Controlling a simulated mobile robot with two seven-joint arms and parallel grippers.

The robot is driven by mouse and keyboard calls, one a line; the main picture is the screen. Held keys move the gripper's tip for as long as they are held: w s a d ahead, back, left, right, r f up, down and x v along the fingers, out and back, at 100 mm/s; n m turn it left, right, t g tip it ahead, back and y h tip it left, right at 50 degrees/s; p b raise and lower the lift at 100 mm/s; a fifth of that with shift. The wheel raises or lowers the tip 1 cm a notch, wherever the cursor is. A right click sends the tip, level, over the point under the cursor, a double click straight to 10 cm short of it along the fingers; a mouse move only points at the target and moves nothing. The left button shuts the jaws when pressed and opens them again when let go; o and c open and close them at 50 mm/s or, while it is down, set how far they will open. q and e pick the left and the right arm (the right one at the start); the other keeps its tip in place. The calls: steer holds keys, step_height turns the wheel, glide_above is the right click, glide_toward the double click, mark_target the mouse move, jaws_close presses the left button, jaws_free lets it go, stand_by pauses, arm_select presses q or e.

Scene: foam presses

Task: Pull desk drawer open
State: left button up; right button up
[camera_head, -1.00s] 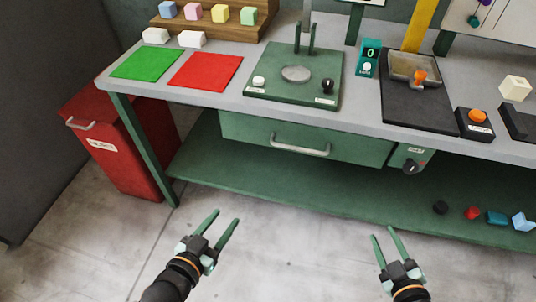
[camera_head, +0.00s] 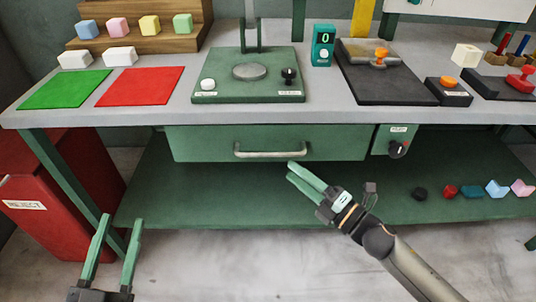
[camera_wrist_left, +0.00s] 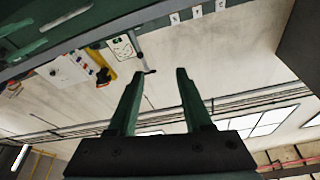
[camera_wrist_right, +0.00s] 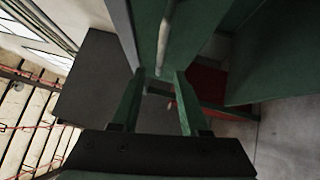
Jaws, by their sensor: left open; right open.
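The green desk drawer (camera_head: 210,146) is under the table top and looks shut, with a pale bar handle (camera_head: 272,150) across its front. My right gripper (camera_head: 291,170) is just below and in front of the handle's right end, its fingers pointing up and left; I cannot tell if they touch it. In the right wrist view the handle (camera_wrist_right: 163,45) runs away beyond the open fingers (camera_wrist_right: 157,82), with nothing seen between the fingertips. My left gripper (camera_head: 122,224) is open and empty at the lower left, well away from the drawer. It also shows in the left wrist view (camera_wrist_left: 155,75).
A control box with a black knob (camera_head: 398,148) is right of the drawer. A green shelf (camera_head: 250,200) below carries several small parts at the right. A red reject bin (camera_head: 50,215) stands at the left. The table (camera_head: 320,107) holds a press base (camera_head: 220,88) above the drawer.

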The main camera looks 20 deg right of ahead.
mark_target(270, 154)
steer(key=x, duration=0.7)
steer(key=shift+w+a, duration=0.1)
steer(key=shift+w, duration=0.2)
arm_select(q)
steer(key=shift+s+r+t+h, duration=0.2)
steer(key=shift+r+t+h, duration=0.2)
steer(key=shift+r, duration=0.5)
arm_select(e)
steer(key=shift+w+a, duration=0.3)
steer(key=shift+w, duration=0.1)
arm_select(q)
steer(key=shift+m, duration=0.3)
arm_select(e)
steer(key=shift+c, duration=0.3)
jaws_close()
arm_select(q)
steer(key=shift+f, duration=0.15)
